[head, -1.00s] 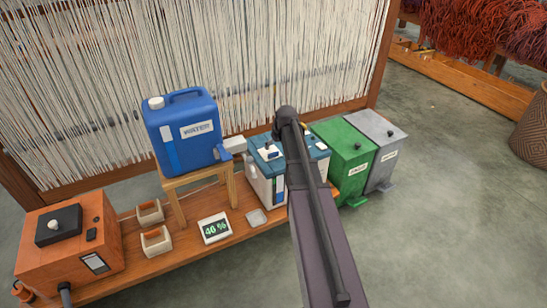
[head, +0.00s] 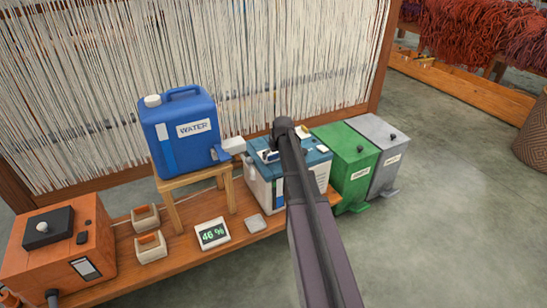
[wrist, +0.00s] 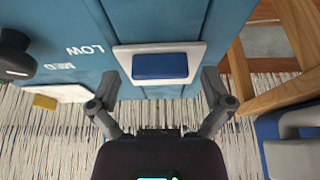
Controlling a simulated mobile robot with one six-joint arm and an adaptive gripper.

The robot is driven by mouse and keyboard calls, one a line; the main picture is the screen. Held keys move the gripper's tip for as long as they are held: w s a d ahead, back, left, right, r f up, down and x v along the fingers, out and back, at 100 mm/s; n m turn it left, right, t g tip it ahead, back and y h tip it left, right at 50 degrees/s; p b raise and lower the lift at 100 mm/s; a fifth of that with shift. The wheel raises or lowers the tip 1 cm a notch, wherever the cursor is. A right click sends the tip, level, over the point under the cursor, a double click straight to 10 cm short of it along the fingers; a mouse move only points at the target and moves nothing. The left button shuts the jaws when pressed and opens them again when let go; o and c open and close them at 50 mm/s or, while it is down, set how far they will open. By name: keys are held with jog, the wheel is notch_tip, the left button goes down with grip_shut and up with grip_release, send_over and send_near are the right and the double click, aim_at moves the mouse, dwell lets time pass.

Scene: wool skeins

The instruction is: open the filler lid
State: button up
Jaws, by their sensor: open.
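The filler lid (wrist: 160,65) is a blue rectangular piece on a white plate, on the teal top of the white machine (head: 262,190). It looks flat and closed from above. In the wrist view my gripper (wrist: 160,84) is open and empty, its two fingers apart on either side of the white plate's near edge. I cannot tell whether a finger touches the plate. In the head view my arm covers part of the machine's top, and the fingers are hard to make out.
A blue water jug (head: 182,135) stands on a wooden stool (head: 230,188) to the left. A dark knob (wrist: 14,55) lies near LOW and MID marks. Green (head: 345,160) and grey (head: 386,165) bins stand right. Loom threads (head: 200,60) hang behind.

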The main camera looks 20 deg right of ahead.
jog(key=c, duration=1.3)
jog(key=shift+o, duration=0.2)
jog(key=shift+a, duration=0.1)
